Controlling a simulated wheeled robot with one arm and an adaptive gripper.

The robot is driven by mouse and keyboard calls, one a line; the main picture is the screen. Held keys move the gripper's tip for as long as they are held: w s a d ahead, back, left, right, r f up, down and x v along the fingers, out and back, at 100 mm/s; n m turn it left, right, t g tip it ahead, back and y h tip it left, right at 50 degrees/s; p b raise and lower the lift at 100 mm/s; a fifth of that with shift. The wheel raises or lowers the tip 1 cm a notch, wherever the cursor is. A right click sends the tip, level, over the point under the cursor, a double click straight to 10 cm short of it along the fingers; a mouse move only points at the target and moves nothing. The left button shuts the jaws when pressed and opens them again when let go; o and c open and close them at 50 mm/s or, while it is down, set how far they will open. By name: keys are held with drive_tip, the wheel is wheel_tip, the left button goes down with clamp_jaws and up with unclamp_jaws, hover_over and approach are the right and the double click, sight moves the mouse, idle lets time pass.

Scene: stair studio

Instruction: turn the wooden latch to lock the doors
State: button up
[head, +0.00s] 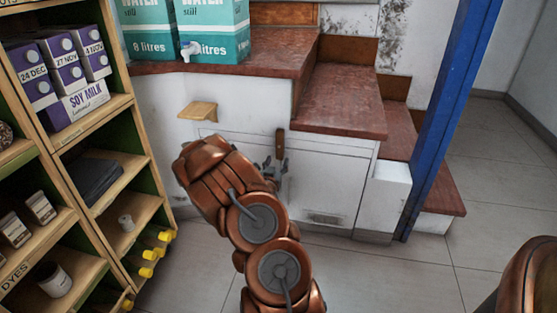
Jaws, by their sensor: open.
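The wooden latch (280,143) is a small brown upright piece on the white cabinet front under the stairs, at the seam near the top of the doors. The right door (328,182) is white and looks closed. The left door is mostly hidden behind my arm, so I cannot tell how it sits. My gripper (275,168) is open, small and partly hidden behind my copper arm. It is just below and slightly left of the latch in the picture. I cannot tell whether it touches the latch or the door.
A small wooden ledge (198,110) sticks out of the cabinet front. Water boxes (215,30) stand on the red-brown top above. A wooden shelf unit (110,150) with cartons fills the left side. A blue post (440,120) stands right of the steps. The tiled floor (390,275) is clear.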

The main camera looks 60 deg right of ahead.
drive_tip(key=shift+v, duration=2.1)
drive_tip(key=shift+r, duration=0.1)
